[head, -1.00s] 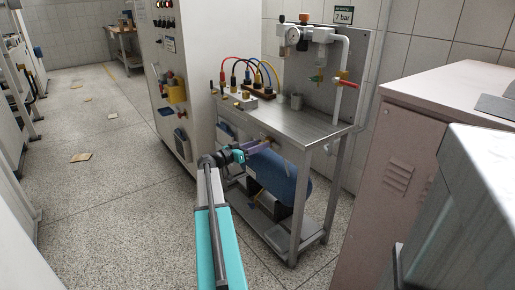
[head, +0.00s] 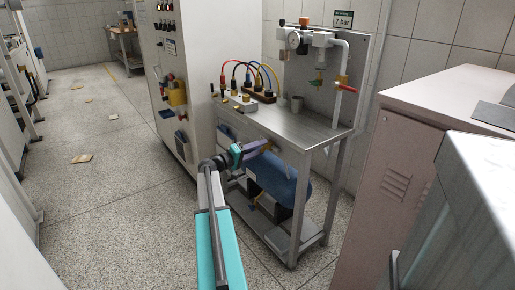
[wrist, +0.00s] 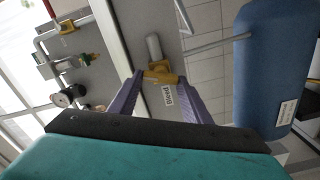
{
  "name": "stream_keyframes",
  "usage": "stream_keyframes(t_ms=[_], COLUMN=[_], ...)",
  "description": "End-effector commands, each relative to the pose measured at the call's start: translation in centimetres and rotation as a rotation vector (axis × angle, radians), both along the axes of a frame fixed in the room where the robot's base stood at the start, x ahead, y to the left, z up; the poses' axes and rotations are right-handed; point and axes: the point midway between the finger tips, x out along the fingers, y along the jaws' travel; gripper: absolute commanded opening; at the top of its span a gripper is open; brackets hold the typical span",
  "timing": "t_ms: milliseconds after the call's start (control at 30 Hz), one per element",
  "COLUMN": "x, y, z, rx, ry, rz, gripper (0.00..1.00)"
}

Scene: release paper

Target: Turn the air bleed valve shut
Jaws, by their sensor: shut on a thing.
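The air bleed valve has a small yellow handle (wrist: 160,77), seen in the wrist view at the edge of the metal bench. A white label (wrist: 168,96) lies just below it in the picture, its print turned and hard to read. My gripper (wrist: 161,84) has its two purple fingers on either side of the yellow handle and is shut on it. In the head view my gripper (head: 262,146) reaches the bench's front left, above the blue tank (head: 272,175). The handle is mostly hidden there by the fingers.
A gauge (head: 294,39) and a pipe with a red lever (head: 346,88) are on the panel behind. A cabinet (head: 400,150) stands right. Floor at left is mostly free.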

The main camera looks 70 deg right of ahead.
Motion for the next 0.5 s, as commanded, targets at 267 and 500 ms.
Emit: stream_keyframes(t_ms=[267, 500], x=[0.22, 0.25], y=[-0.26, -0.26], z=[0.30, 0.20], rx=[0.125, 0.193], ry=[0.201, 0.308], rz=[0.007, 0.007], gripper=[0.21, 0.21])
